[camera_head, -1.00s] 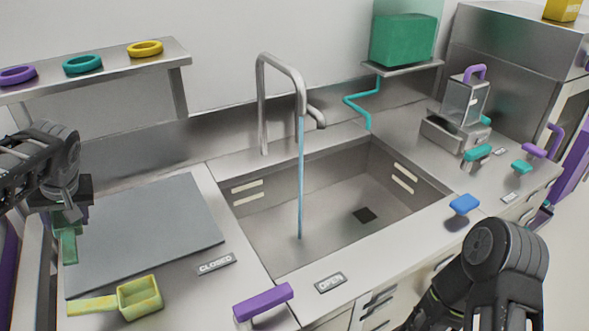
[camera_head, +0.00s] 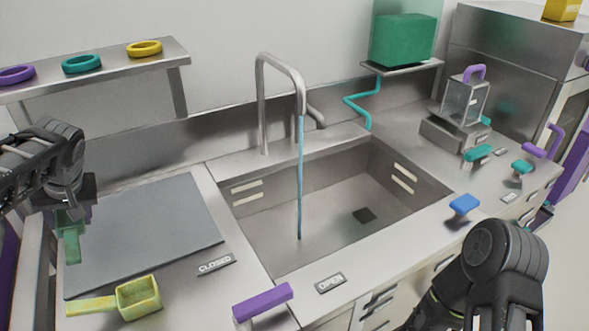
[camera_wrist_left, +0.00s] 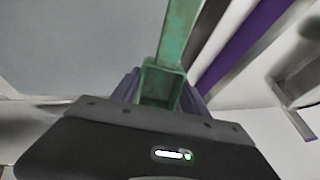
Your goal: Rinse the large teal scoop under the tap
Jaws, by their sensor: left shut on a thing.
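My left gripper (camera_head: 72,212) is shut on the green-teal scoop (camera_head: 72,247), above the left edge of the counter. In the left wrist view the scoop's green shaft (camera_wrist_left: 178,45) runs up from between the fingers (camera_wrist_left: 160,88). The tap (camera_head: 300,92) stands behind the sink (camera_head: 270,245), to the right of the scoop. A thin blue water stream (camera_head: 300,185) falls from it into the sink. My right gripper is not visible; only part of the right arm shows at the lower right.
A grey mat (camera_head: 145,235) lies left of the sink. A yellow-green scoop (camera_head: 140,297) rests at its front edge. A purple handle (camera_head: 263,302) and a blue handle (camera_head: 464,204) stand at the front. A shelf (camera_head: 120,70) with three rings hangs above the mat.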

